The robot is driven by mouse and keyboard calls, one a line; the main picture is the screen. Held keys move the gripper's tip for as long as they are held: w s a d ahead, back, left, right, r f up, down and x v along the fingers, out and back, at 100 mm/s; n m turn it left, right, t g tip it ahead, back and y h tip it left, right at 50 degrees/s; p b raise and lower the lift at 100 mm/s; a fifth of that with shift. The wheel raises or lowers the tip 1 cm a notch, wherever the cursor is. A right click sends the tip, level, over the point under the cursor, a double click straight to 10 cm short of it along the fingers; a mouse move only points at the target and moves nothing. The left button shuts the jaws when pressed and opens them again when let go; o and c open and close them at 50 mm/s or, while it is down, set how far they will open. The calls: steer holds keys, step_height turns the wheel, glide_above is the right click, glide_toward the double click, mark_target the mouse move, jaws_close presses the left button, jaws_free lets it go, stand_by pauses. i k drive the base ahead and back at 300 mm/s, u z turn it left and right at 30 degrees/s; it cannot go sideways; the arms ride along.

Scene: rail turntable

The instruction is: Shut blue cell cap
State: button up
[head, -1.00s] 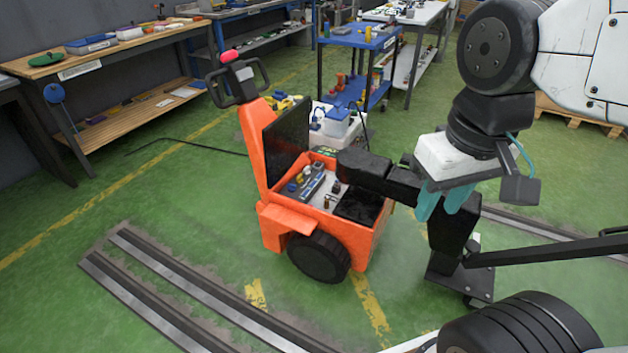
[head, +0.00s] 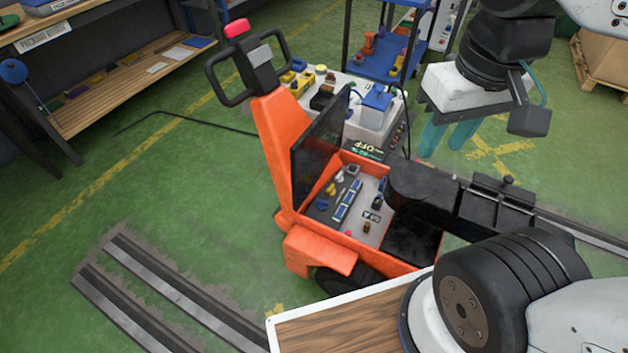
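The orange cart (head: 285,150) stands in the middle with its dark lid (head: 318,150) tilted up and its tray (head: 375,218) open. In the tray is a dark block with a blue-and-white strip (head: 346,200). Small blue, yellow and red parts sit around it. Which of these is the blue cell cap I cannot tell, nor whether any cap is open. My gripper (head: 447,137) hangs to the right of and above the cart, clear of the tray. Its two teal fingers point down with a gap between them, and nothing shows between them.
A white unit (head: 365,132) with a blue-topped box (head: 377,97) stands right behind the cart. A black bar (head: 500,203) runs from the cart's right side. Rails (head: 160,290) lie in the floor at left. A wooden bench (head: 130,80) stands at back left.

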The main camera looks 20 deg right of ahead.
mark_target(322, 205)
steer(key=k, duration=0.4)
steer(key=u, duration=1.3)
steer(key=i, duration=0.6)
steer(key=z, duration=1.05)
